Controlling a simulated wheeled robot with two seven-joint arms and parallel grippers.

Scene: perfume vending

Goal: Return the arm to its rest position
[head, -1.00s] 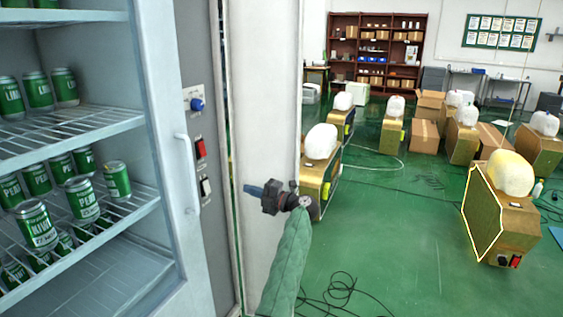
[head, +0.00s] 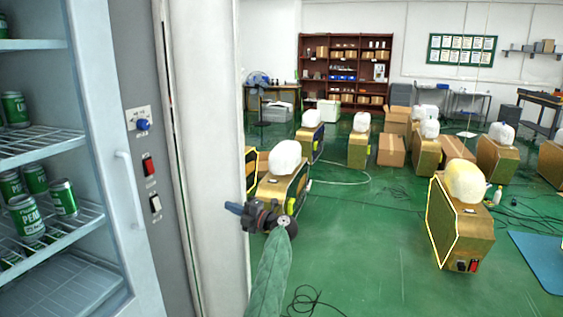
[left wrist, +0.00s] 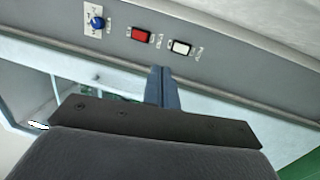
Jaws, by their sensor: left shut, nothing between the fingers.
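My left arm comes up from the bottom of the head view in a green sleeve. My left gripper (head: 234,208) points left toward the pale side panel of the vending machine (head: 205,150). Its blue fingers are shut with nothing between them. In the left wrist view the closed fingers (left wrist: 162,90) lie in front of the grey control strip, apart from its switches as far as I can tell. The strip carries a blue knob (head: 143,124), a red switch (head: 148,167) and a white switch (head: 155,203). My right gripper is not in view.
Green cans (head: 25,215) stand on wire shelves behind the machine's door frame and handle (head: 131,190). Several brown boxy units with white jugs stand on the green floor; one is outlined in yellow (head: 455,230). Cables lie on the floor. Open floor (head: 360,260) lies right of my arm.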

